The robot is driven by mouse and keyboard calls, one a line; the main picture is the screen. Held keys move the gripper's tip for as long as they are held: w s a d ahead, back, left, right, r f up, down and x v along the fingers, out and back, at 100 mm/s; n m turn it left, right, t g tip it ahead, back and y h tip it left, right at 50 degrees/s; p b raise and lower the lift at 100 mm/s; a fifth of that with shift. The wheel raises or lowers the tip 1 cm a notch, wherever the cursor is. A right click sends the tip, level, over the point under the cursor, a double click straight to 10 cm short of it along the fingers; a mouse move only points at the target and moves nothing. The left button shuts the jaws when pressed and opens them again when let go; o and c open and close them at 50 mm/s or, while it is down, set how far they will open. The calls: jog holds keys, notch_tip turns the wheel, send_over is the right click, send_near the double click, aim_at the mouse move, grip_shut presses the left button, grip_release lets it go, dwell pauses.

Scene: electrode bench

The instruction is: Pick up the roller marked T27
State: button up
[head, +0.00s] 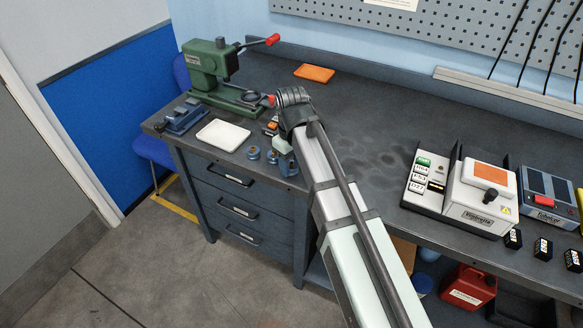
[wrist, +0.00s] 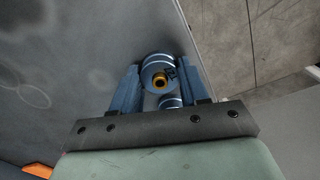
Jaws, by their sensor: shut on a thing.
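My gripper (wrist: 160,72) is shut on a blue roller (wrist: 152,66) with a brass-coloured centre, which sits between the two blue fingers in the wrist view. A dark mark shows on its face, too small to read, so I cannot tell whether it is T27. A second blue round part (wrist: 170,103) shows between the fingers nearer the palm, partly hidden. In the head view my gripper (head: 284,158) is low at the bench's front edge, and two blue rollers (head: 253,152) (head: 271,157) stand just left of it. Their marks are not legible.
A white tray (head: 223,135) and a green press (head: 208,68) with red-tipped handles are to the left. An orange pad (head: 314,73) lies at the back. A white sealing machine (head: 482,197) stands on the right. The middle of the bench (head: 365,125) is clear.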

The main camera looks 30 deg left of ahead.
jog(key=c, duration=0.4)
jog(key=shift+r, duration=0.1)
